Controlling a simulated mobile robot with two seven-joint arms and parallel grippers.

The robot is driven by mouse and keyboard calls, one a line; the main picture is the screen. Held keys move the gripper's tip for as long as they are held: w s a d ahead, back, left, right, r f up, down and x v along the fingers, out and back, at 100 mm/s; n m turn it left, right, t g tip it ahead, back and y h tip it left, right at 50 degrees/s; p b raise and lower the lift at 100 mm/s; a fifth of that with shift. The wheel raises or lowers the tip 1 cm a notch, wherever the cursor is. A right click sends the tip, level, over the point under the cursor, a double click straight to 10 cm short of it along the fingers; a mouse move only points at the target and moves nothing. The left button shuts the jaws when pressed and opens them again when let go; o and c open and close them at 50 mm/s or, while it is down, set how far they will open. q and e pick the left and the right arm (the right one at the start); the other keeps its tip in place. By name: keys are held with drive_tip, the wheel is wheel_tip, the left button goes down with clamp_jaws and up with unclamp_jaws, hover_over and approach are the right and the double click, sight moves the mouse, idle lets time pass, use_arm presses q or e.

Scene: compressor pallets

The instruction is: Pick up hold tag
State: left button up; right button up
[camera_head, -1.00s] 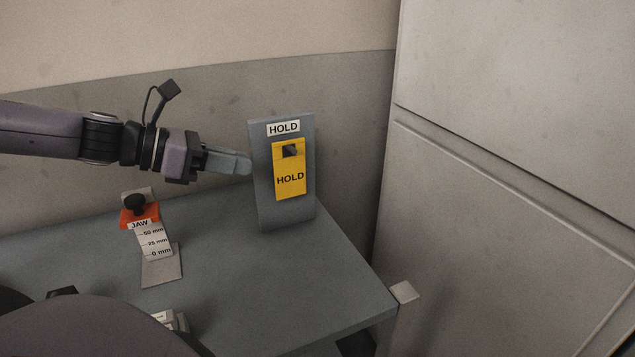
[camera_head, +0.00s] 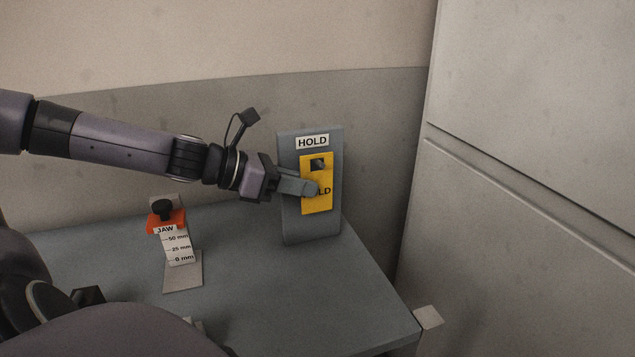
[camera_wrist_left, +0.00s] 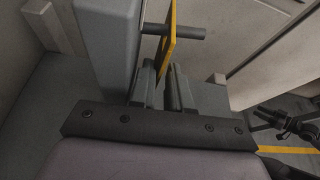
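The yellow hold tag (camera_head: 318,204) hangs on a dark peg on the upright grey board (camera_head: 295,225) labelled HOLD. My left gripper (camera_head: 312,188) reaches in from the left, and a finger covers part of the tag's lettering. In the left wrist view the tag (camera_wrist_left: 170,38) is seen edge-on, hanging on the peg (camera_wrist_left: 188,32) beside the board (camera_wrist_left: 110,40). Its lower part reaches between the two fingers of my left gripper (camera_wrist_left: 162,75). A narrow gap shows between these fingers, so they look open around the tag.
The board stands on a grey table (camera_head: 270,300) near its right end. An orange and white jaw gauge (camera_head: 176,240) on a stand is to the left. A wall is behind, and a large pale cabinet (camera_head: 530,200) rises at the right.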

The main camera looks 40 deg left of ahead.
use_arm(q)
drive_tip(key=shift+w+d+f, duration=0.25)
drive_tip(key=shift+w, duration=0.2)
clamp_jaws()
drive_tip(key=shift+r, duration=0.1)
